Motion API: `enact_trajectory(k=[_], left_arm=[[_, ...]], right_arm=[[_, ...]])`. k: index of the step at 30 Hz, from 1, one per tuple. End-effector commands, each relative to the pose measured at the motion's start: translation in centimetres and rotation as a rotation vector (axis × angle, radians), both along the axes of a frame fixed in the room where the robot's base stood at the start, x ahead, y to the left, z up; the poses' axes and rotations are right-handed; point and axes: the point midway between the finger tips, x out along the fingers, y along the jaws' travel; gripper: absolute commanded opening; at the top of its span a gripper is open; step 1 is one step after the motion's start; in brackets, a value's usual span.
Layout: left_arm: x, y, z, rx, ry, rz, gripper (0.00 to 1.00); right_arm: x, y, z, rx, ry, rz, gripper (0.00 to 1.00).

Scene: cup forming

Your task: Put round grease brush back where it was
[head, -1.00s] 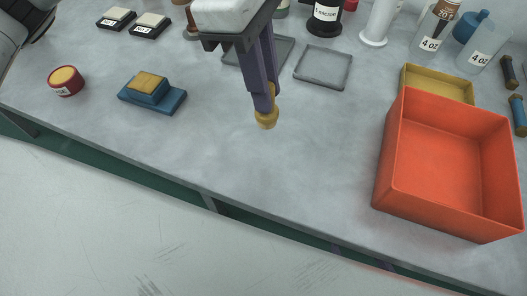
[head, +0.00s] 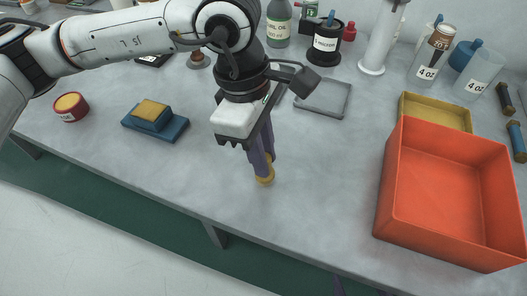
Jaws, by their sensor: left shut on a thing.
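My left gripper (head: 263,168) is shut on the round grease brush (head: 265,180). Only the rounded yellow-brown end of the brush shows, below the purple fingers; the rest is hidden. The gripper points down over the open middle of the grey table (head: 320,190). I cannot tell how far the brush is above the tabletop. My right gripper is not seen.
A red labelled tin (head: 70,106) and a blue block with a yellow top (head: 153,115) lie left. A flat grey tray (head: 323,97) lies behind the gripper. An orange bin (head: 447,245) and yellow tray (head: 435,110) stand right. Bottles line the back.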

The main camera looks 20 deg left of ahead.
Motion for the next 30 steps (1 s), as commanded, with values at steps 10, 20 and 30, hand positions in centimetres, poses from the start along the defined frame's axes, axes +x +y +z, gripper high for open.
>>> enact_trajectory(k=[10, 20, 30], left_arm=[[0.0, 0.0, -0.2, 0.0, 0.0, 0.0, 0.36], [0.0, 0.0, 0.2, 0.0, 0.0, 0.0, 0.36], [0.2, 0.9, 6.1, -0.001, -0.006, 0.001, 0.36]], right_arm=[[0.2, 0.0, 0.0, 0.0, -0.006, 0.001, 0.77], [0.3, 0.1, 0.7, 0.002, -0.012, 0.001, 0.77], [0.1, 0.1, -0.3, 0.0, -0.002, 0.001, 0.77]])
